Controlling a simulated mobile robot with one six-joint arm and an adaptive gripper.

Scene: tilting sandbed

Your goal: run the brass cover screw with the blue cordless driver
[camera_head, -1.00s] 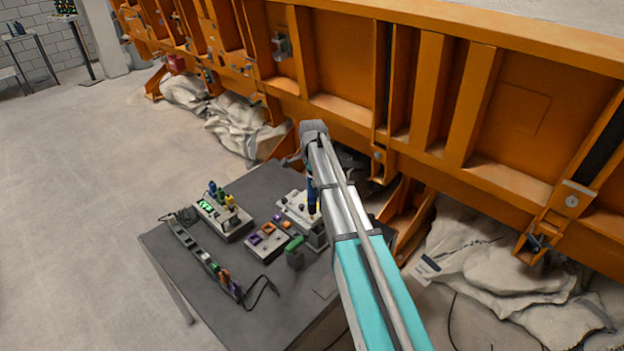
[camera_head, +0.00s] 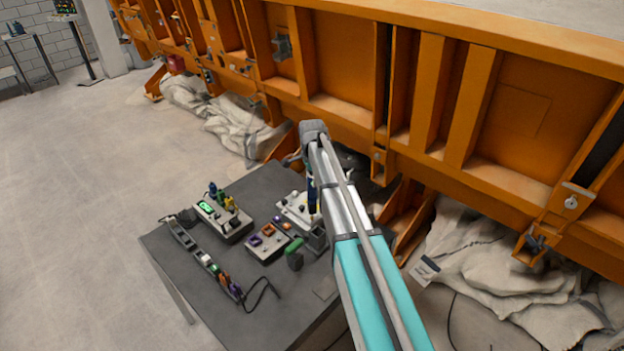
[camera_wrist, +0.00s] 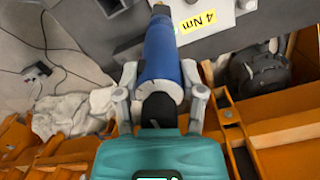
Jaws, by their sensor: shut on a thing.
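The blue cordless driver (camera_wrist: 164,52) is held between the two grey fingers of my gripper (camera_wrist: 160,95) in the wrist view. In the head view a blue part of the driver (camera_head: 311,196) shows beside my arm, above a pale unit on the grey table (camera_head: 285,315). My gripper is mostly hidden by my arm there. I cannot make out the brass cover screw in either view.
The table also bears a unit with a green display (camera_head: 222,217), a box with purple and orange parts (camera_head: 268,243), a power strip (camera_head: 181,234) and a green-handled thing (camera_head: 294,260). The orange sandbed wall (camera_head: 500,120) stands close behind. Open floor lies left.

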